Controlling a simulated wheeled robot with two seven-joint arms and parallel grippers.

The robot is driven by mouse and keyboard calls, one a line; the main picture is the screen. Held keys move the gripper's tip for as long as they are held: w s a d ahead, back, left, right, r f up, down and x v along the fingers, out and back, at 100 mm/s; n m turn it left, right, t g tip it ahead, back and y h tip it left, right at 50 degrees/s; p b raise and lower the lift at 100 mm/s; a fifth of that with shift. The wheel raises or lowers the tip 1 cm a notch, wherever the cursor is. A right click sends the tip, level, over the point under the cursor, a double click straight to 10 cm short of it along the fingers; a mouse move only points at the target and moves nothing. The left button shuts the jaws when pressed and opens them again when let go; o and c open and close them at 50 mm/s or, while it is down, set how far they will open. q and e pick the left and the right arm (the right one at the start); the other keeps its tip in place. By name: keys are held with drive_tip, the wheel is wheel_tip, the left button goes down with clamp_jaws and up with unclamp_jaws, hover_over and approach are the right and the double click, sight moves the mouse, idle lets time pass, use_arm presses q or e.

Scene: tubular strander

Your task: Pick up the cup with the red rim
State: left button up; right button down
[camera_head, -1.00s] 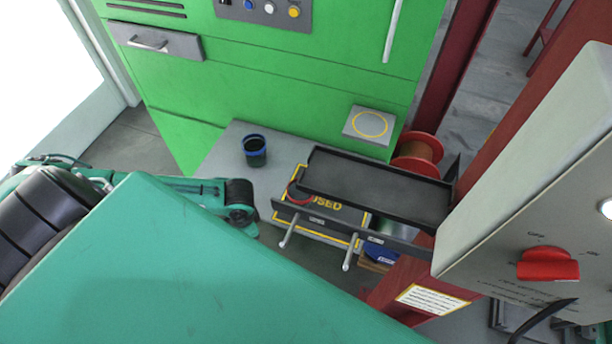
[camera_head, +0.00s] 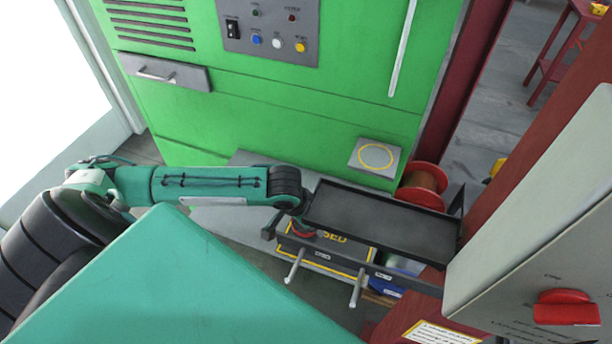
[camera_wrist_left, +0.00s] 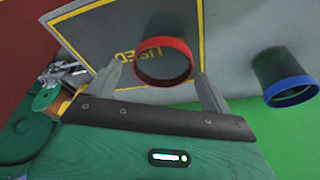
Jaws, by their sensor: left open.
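Whether the fingers reach down beside the cup is hard to tell. A blue-rimmed cup (camera_wrist_left: 286,78) stands to the right in the wrist view. My right gripper is not in view.
A black tray (camera_head: 385,222) lies right beside my left wrist. A rail with two handles (camera_head: 356,288) runs in front. A green cabinet (camera_head: 270,110) stands behind, with a grey pad with a yellow ring (camera_head: 375,157) before it. A grey control box (camera_head: 560,240) is at right.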

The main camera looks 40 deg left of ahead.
use_arm(q)
drive_tip(key=p+x, duration=0.1)
drive_tip(key=x, duration=0.2)
drive_tip(key=shift+s+a+f, duration=0.1)
drive_tip(key=shift+f, duration=0.75)
drive_tip(key=shift+c, duration=1.3)
drive_tip(key=c, duration=0.8)
